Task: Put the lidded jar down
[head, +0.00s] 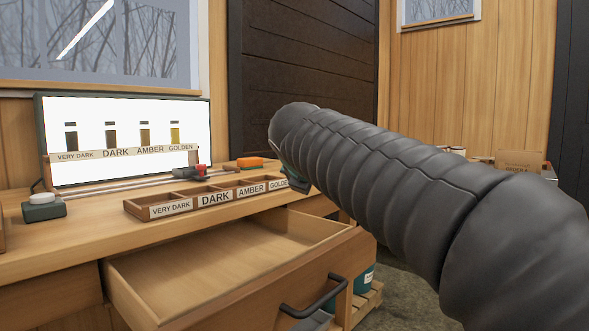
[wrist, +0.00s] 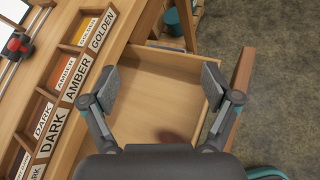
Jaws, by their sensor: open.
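My gripper (wrist: 160,87) is open over the open drawer in the wrist view, with its two fingers wide apart and nothing between them. In the head view my arm hides most of the gripper. I cannot make out a separate lidded jar in either view. Several small capped sample bottles (head: 111,135), dark to golden, stand in a labelled rack before the lit panel. The wooden drawer (head: 222,263) is pulled out and its visible floor is bare. It also shows in the wrist view (wrist: 150,108), with a dark reddish patch near my gripper's palm.
A sorting tray (head: 217,194) with labelled compartments sits at the bench's front edge, above the drawer. A red and black tool (head: 191,172), an orange block (head: 249,162) and a green box with white top (head: 43,206) are on the bench. A teal container (head: 365,280) stands below right.

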